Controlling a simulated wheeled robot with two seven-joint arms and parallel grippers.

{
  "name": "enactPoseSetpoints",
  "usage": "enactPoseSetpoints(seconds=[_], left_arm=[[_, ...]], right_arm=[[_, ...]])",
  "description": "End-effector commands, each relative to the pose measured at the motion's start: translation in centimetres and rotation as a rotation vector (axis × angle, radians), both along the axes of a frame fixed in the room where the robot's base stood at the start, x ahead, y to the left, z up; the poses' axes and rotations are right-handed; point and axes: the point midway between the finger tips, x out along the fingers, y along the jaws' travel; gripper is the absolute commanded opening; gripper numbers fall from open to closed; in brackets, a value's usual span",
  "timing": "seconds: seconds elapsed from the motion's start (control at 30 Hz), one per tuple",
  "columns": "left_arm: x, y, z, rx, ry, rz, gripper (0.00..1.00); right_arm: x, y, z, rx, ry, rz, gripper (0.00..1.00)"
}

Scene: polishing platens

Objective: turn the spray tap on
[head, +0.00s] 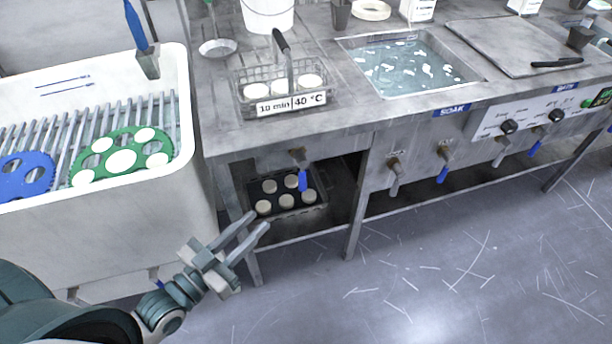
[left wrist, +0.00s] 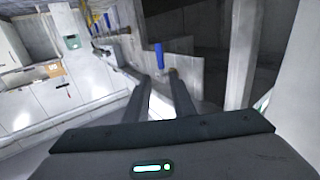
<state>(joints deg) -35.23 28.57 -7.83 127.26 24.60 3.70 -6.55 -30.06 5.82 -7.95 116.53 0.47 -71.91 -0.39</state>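Several lever taps line the bench front, and I see no label reading spray. A blue-handled tap (head: 302,180) hangs below the bench edge at left, over the shelf. Further right are a grey-handled tap (head: 394,178) and a blue-handled tap (head: 443,165) near the SOAK label. My left gripper (head: 258,222) is open and empty, below and left of the leftmost bench tap and apart from it. In the left wrist view a blue handle (left wrist: 159,57) shows ahead of the two spread fingers; I cannot tell which tap it belongs to. My right gripper is out of view.
A white sink (head: 200,230) with a rack and blue and green discs stands at left. A wire basket (head: 240,100) and a water basin (head: 350,45) are on the bench. A black tray (head: 300,206) sits on the shelf below. Floor in front is clear.

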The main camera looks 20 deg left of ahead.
Motion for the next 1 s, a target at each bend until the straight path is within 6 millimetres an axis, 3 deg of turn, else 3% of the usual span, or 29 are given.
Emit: enactPoseSetpoints(seconds=[0.27,0.47,1.0], left_arm=[[0.4,-0.2,-0.1,0.000,0.000,0.001,0.23],[1.9,-0.7,0.0,0.001,-0.001,0.002,0.23],[9.7,-3.9,0.1,-0.001,-0.002,0.002,0.23]], right_arm=[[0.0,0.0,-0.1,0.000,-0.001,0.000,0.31],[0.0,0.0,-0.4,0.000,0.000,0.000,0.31],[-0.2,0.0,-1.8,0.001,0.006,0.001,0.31]])
